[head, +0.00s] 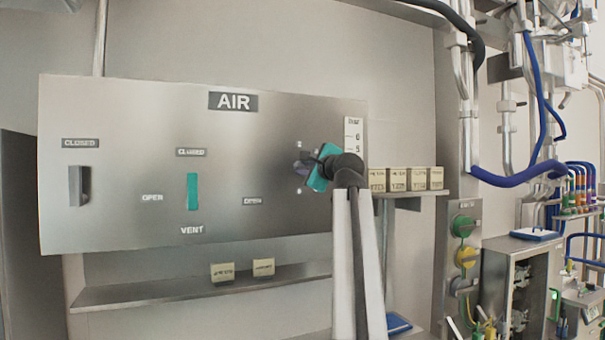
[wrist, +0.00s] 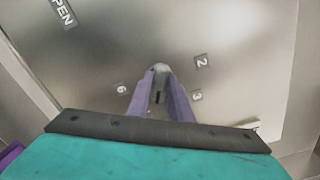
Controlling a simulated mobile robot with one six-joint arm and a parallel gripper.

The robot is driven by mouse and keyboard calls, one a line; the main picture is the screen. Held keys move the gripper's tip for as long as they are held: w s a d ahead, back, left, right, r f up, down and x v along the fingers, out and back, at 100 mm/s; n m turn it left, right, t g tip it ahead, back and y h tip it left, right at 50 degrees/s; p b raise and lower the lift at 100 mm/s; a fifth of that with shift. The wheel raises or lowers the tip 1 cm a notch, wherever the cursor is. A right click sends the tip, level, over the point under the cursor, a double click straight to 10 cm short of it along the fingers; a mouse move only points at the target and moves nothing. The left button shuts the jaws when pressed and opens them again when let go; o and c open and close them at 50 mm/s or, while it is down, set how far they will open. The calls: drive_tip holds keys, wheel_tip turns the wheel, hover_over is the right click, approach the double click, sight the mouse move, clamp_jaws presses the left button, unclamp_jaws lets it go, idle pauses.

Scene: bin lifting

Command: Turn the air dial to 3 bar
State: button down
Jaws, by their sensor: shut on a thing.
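The air dial (wrist: 160,69) is a small grey knob on the steel AIR panel (head: 110,120). In the wrist view the printed marks 2 and 3 stand to its right and 6 to its left. My gripper (wrist: 160,92) has purple fingers shut on the dial from both sides. In the head view my gripper (head: 303,168) reaches the panel's right part and hides the dial. I cannot tell which mark the dial points at. A white bar gauge strip (head: 353,136) shows 6 and 5; its lower part is hidden behind my arm.
A dark lever (head: 79,186) and a teal VENT lever (head: 193,191) are on the panel, left of my gripper. Small cream boxes (head: 397,180) stand on a shelf at right. Two more boxes (head: 263,267) sit on the shelf below. Pipes and blue hoses (head: 515,178) fill the far right.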

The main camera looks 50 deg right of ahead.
drive_tip(key=n+b, duration=0.2)
drive_tip(key=n, duration=0.1)
drive_tip(key=shift+f+n+b, duration=0.15)
drive_tip(key=shift+n+b, duration=0.15)
drive_tip(key=shift+n, duration=0.1)
drive_tip(key=n+b, duration=0.2)
drive_tip(key=n, duration=0.1)
drive_tip(key=shift+n+b, duration=0.3)
drive_tip(key=n+b, duration=0.3)
drive_tip(key=n, duration=0.1)
drive_tip(key=shift+d+r, duration=0.1)
drive_tip(key=shift+r, duration=0.1)
drive_tip(key=shift+r+n+b, duration=0.15)
drive_tip(key=shift+n+b, duration=0.65)
drive_tip(key=shift+n, duration=0.7)
drive_tip(key=c, duration=1.6)
unclamp_jaws()
drive_tip(key=shift+w, duration=0.15)
drive_tip(key=shift+f, duration=0.2)
